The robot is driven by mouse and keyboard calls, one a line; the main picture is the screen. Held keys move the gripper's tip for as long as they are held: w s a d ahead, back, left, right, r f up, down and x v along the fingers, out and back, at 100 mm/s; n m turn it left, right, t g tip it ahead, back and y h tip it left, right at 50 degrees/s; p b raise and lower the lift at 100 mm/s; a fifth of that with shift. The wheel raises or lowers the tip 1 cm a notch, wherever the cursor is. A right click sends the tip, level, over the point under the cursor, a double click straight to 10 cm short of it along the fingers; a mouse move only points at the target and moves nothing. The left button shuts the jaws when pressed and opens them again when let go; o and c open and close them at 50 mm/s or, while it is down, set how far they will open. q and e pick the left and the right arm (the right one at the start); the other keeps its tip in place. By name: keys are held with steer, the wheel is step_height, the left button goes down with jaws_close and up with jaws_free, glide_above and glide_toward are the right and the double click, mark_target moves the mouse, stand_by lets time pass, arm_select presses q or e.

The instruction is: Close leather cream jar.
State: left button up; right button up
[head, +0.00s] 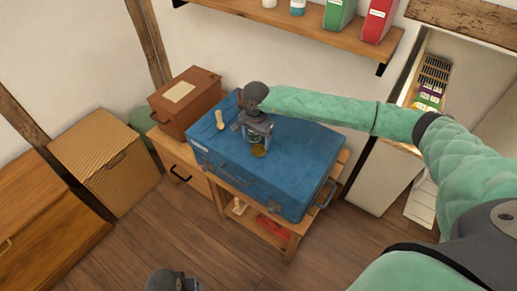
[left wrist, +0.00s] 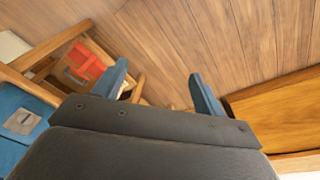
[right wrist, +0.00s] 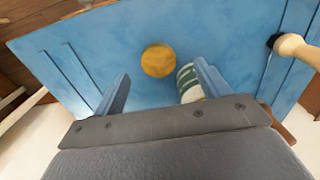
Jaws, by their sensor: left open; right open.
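The leather cream jar (right wrist: 188,84), with a green and white label, is on the blue suitcase; my right gripper's finger partly hides it in the right wrist view. A round yellow-brown lid (right wrist: 158,60) lies flat on the suitcase apart from the jar; it also shows in the head view (head: 259,151). My right gripper (right wrist: 158,85) is open over the suitcase, with the jar close to one finger; whether they touch is unclear. My left gripper (left wrist: 158,80) is open and empty above the floor, away from the suitcase.
The blue suitcase (head: 300,165) lies on a wooden bench. A brown box (head: 186,108) stands behind at left, and a wall shelf (head: 300,25) with bottles and binders hangs above. The wooden floor in front is clear.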

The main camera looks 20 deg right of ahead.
mark_target(258, 150)
arm_select(q)
steer(key=shift+r, duration=0.1)
arm_select(e)
steer(key=shift+f, duration=0.15)
steer(key=f+p, duration=0.2)
steer(key=f, duration=0.3)
steer(key=shift+d+p, duration=0.25)
steer(key=shift+p, duration=0.15)
arm_select(q)
step_height(258, 150, down, 12)
steer(key=shift+s+a+r, duration=0.25)
steer(key=shift+s+a, duration=0.1)
steer(key=shift+s, duration=0.05)
arm_select(e)
steer(key=c, duration=1)
